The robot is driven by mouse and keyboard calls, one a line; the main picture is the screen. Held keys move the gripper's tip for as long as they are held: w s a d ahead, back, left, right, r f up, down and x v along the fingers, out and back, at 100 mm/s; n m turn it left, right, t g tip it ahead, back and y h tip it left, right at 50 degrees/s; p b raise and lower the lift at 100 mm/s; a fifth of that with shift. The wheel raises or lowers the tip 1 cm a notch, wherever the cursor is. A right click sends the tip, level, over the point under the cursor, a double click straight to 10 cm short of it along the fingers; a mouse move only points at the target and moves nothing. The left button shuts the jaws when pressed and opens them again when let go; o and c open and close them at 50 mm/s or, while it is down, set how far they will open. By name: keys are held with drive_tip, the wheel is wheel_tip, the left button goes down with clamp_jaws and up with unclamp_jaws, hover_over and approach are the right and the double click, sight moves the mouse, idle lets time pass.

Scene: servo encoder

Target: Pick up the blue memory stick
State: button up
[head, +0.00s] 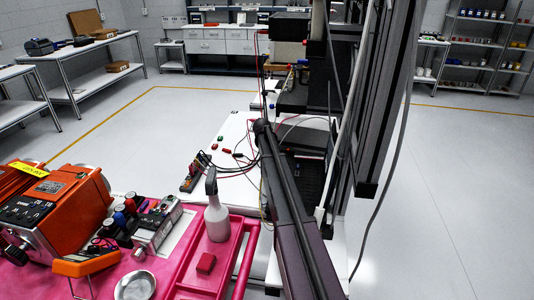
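I cannot pick out a blue memory stick for certain in the head view. Another small blue spot (302,62) shows on the equipment at the back, also too small to name. My gripper is not seen in this view.
The pink cart (245,262) carries an orange machine (68,205), a spray bottle (217,217), a red block (206,263) and a metal bowl (135,287). A white table (232,185) behind holds cables and small parts. Dark uprights block the centre right. Floor at right is clear.

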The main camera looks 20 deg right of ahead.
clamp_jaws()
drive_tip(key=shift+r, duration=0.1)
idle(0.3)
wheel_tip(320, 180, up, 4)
drive_tip(key=p, duration=0.4)
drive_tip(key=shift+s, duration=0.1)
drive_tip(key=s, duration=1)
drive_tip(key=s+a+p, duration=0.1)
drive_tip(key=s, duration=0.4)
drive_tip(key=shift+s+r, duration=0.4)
